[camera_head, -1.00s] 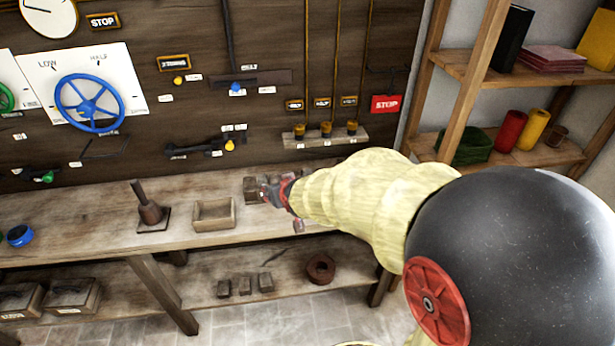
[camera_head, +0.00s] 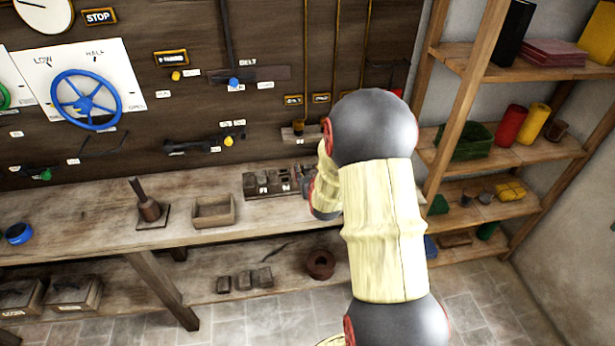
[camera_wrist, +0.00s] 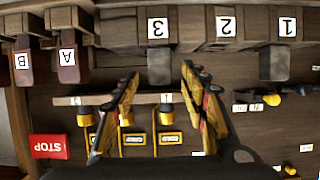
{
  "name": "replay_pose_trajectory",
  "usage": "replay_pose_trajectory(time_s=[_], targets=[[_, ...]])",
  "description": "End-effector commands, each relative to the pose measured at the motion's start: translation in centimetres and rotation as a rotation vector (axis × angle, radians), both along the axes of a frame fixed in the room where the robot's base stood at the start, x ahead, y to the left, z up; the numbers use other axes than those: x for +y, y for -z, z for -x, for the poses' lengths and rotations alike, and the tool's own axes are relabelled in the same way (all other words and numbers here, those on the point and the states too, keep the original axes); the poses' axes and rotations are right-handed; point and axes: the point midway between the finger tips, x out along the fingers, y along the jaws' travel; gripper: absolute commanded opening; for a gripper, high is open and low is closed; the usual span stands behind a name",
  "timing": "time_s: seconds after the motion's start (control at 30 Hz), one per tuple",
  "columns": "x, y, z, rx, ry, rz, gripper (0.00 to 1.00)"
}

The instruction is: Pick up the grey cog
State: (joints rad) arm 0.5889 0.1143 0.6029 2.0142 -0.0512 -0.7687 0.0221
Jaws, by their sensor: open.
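I cannot make out a grey cog for certain in either view. A dark rack with small white labels (camera_head: 262,187) stands on the bench, partly hidden by my arm in the head view. In the wrist view, which looks upside down, a row of brown blocks carries the labels 3 (camera_wrist: 157,29), 2 (camera_wrist: 225,26) and 1 (camera_wrist: 287,27). Plain grey pieces show by label 3 (camera_wrist: 160,68) and label 1 (camera_wrist: 274,64). My gripper (camera_wrist: 160,76) is open, with nothing visible gripped between its fingers. The grey piece by label 3 appears between the fingertips; its distance is unclear.
Blocks labelled A (camera_wrist: 68,55) and B (camera_wrist: 23,62) sit at the wrist view's left. A wooden box (camera_head: 214,224) and a post on a base (camera_head: 149,209) stand left on the bench. Wall controls rise behind. A shelf unit (camera_head: 500,155) stands right.

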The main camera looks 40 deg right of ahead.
Motion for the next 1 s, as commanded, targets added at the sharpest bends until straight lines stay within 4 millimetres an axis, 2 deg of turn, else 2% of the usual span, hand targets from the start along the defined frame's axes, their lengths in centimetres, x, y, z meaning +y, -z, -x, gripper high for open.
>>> replay_pose_trajectory(time_s=[0.03, 0.2, 0.47, 1.0], targets=[[-0.3, 0.7, -0.6, 0.001, 0.000, -0.001, 0.44], [-1.1, 1.1, -1.9, 0.000, 0.000, 0.000, 0.44], [-1.2, 1.0, -2.0, 0.000, 0.000, 0.000, 0.44], [-1.2, 1.0, -2.0, 0.000, 0.000, 0.000, 0.14]])
